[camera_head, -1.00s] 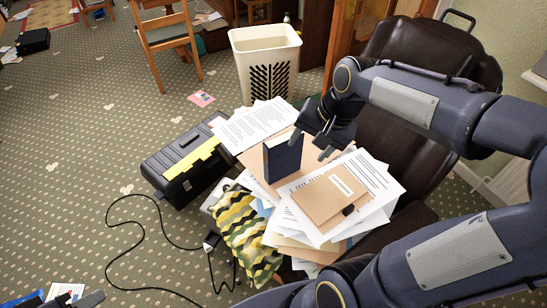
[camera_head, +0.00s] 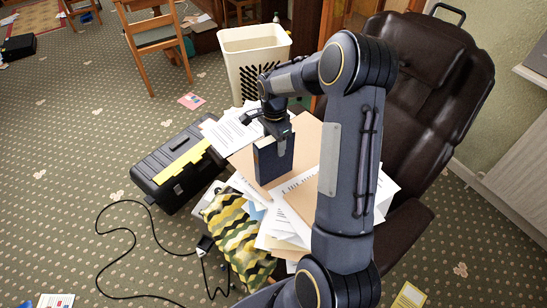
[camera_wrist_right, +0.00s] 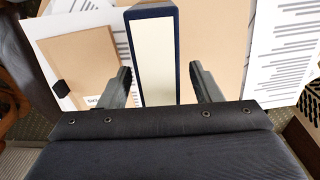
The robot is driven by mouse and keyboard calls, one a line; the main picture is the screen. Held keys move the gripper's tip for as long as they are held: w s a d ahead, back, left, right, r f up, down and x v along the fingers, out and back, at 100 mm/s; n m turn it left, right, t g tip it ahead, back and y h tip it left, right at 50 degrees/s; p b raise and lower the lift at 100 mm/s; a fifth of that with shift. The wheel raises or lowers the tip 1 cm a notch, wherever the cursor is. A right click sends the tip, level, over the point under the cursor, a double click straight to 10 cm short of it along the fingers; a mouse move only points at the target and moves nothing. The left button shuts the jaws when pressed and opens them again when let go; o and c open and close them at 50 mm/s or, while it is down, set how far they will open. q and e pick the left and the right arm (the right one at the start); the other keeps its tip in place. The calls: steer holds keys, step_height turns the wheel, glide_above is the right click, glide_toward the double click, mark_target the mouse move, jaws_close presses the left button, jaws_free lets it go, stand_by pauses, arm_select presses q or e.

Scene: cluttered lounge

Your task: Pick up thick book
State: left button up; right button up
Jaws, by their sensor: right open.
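The thick book (camera_head: 272,160) has a dark blue cover and stands upright on the heap of papers on the brown armchair. In the right wrist view its pale page edge and blue cover (camera_wrist_right: 154,58) lie between the two fingers. My right gripper (camera_head: 268,125) is above the top of the book, pointing down. In the right wrist view the right gripper (camera_wrist_right: 166,85) is open, one finger on each side of the book, with a gap visible at each side. My left gripper is not in view.
Loose papers and folders (camera_head: 295,205) lie under and around the book. A patterned cushion (camera_head: 236,238) is in front, a black toolbox with yellow strip (camera_head: 178,165) to the left, a cream basket (camera_head: 252,58) behind. The armchair (camera_head: 425,95) back rises at right. A black cable lies on the carpet.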

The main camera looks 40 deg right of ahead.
step_height(320, 180, down, 2)
steer(key=shift+f, duration=0.25)
jaws_close()
stand_by(0.3)
steer(key=shift+r, duration=0.1)
